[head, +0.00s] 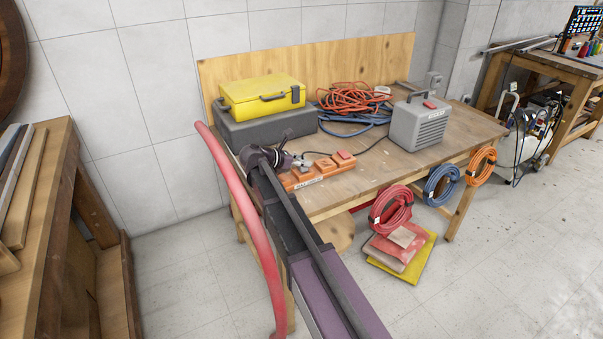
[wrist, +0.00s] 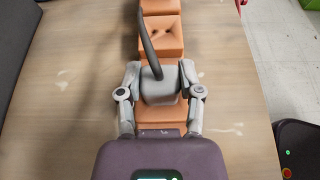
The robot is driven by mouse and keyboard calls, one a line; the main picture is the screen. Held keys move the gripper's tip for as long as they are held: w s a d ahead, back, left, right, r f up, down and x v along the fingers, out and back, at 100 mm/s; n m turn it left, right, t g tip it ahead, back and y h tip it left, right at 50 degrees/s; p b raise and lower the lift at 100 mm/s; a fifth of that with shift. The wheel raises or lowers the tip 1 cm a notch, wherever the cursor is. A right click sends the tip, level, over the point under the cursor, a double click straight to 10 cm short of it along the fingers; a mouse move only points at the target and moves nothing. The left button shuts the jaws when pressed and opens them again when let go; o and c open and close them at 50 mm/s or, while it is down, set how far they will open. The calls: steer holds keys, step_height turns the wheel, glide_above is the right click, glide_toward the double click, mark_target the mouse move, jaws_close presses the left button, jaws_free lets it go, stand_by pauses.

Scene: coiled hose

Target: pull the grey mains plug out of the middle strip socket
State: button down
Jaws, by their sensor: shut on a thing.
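The orange power strip (head: 318,174) lies near the front left of the wooden workbench. In the wrist view the strip (wrist: 160,38) runs up the picture, with an empty socket showing just beyond the grey plug. The grey plug (wrist: 159,88) is between my gripper's fingers (wrist: 160,92), one on each side, and the fingers are shut on it. Its dark cable (wrist: 147,42) rises from its top and bends away. The plug hides the socket face under it, so I cannot tell whether its pins are seated. In the head view my gripper (head: 297,161) is at the strip's left part.
A grey heater-like box (head: 419,124) stands to the right on the bench. A yellow case (head: 262,94) on a dark grey case (head: 265,127) stands behind my gripper. Coiled orange and blue hoses (head: 354,98) lie at the back. Bare bench top lies right of the strip.

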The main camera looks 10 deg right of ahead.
mark_target(303, 159)
steer(key=shift+d+r, duration=0.1)
steer(key=shift+r, duration=0.05)
stand_by(0.5)
steer(key=shift+r+p, duration=0.55)
steer(key=shift+p, duration=0.15)
steer(key=shift+r+p, duration=0.55)
steer(key=shift+p, duration=0.05)
steer(key=shift+r+p, duration=1.3)
steer(key=shift+r, duration=0.05)
